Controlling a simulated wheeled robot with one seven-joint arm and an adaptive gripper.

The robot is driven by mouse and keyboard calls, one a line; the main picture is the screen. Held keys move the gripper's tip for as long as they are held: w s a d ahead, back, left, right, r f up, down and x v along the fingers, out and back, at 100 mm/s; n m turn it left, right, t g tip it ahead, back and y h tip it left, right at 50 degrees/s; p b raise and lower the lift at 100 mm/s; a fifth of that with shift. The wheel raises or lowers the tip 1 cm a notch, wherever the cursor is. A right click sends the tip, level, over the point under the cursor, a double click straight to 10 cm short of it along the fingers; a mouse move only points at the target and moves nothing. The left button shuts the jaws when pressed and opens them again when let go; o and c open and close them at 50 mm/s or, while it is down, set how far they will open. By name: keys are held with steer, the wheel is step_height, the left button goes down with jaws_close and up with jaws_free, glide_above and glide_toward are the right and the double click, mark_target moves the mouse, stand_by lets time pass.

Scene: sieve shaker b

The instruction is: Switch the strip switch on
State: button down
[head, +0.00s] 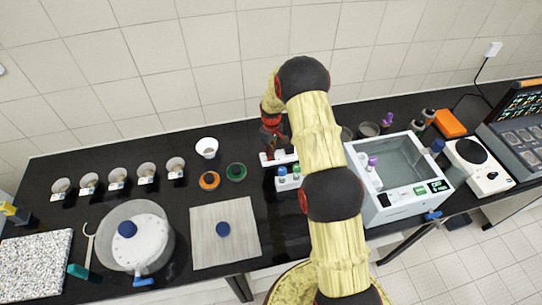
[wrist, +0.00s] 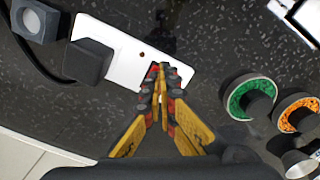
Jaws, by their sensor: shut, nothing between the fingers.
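A white power strip (wrist: 122,52) lies on the black bench in the wrist view, with a black plug (wrist: 88,62) seated in it and a small reddish dot on its face. My gripper (wrist: 158,72) is shut and empty, its fingertips over the strip's right end. The fingertips cover that part of the strip, so the switch itself is not visible and I cannot tell contact. In the head view, the strip (head: 270,158) shows partly beside my arm, near the back of the bench, and my gripper (head: 270,143) is just above it.
Green (wrist: 250,98) and orange (wrist: 298,114) round items stand right of the strip in the wrist view. A water bath (head: 410,200) stands right of my arm in the head view. A grey mat (head: 207,250) with a blue knob and a row of cups lie left.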

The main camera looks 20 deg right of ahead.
steer(key=shift+f, duration=0.25)
steer(key=shift+r+p, duration=1.15)
steer(key=shift+r, duration=2.45)
